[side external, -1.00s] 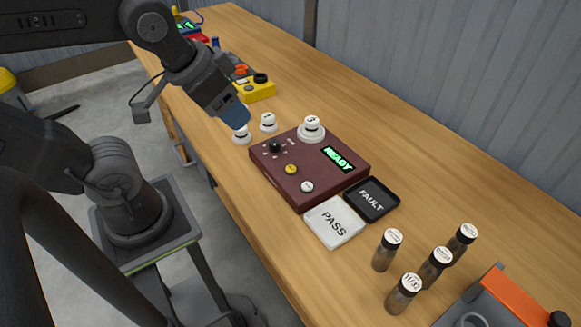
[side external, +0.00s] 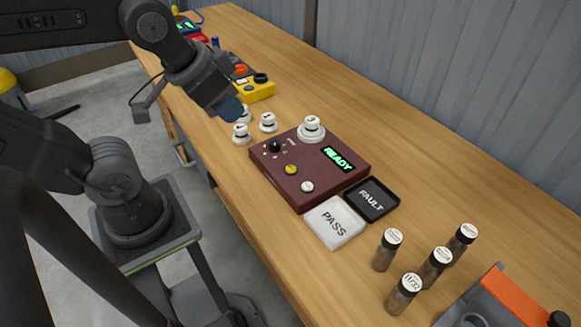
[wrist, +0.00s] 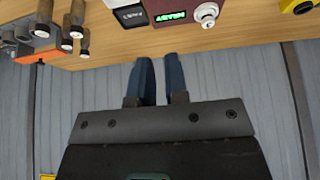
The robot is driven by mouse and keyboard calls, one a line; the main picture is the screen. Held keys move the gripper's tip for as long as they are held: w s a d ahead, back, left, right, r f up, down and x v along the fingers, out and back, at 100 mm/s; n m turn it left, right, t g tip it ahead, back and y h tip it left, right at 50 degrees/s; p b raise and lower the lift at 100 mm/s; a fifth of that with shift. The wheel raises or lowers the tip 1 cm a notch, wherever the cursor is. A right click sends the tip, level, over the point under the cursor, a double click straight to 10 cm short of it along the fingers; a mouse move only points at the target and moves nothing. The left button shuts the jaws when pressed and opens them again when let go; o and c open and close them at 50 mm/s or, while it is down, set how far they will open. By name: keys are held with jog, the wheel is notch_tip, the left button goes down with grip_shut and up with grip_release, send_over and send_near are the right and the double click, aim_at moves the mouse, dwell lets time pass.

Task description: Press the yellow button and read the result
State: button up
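The maroon tester box (side external: 285,188) sits on the wooden bench. Its yellow button (side external: 291,169) is uncovered, between a black knob (side external: 275,147) and a white button (side external: 307,186). Its green display (side external: 338,158) reads READY; it also shows in the wrist view (wrist: 171,16). A white round unit (side external: 311,130) sits on the box's far corner. A white PASS tray (side external: 334,222) and a black FAULT tray (side external: 372,198) lie beside the box. My gripper (side external: 229,108) is in the air left of the box. In the wrist view its blue fingers (wrist: 160,58) stand apart with nothing between.
Several white round units (side external: 268,122) stand on the bench between my gripper and the box. A yellow device (side external: 256,91) is behind. Several labelled bottles (side external: 389,250) and a grey-orange case (side external: 515,297) are at the front right. The bench's right side by the wall is clear.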

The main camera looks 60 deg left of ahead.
grip_shut()
jog(key=shift+a, duration=0.1)
dwell(1.0)
jog(key=w+a+f+m+t+y, duration=0.35)
jog(key=w+a, duration=0.35)
jog(key=w, duration=0.5)
jog(key=w+d+f+m+h, duration=0.2)
jog(key=w+f+m+h, duration=0.1)
jog(key=f+m+h, duration=0.4)
jog(key=shift+d+f+m+g, duration=0.35)
jog(key=shift+f+m, duration=1.3)
jog(key=shift+f, duration=0.35)
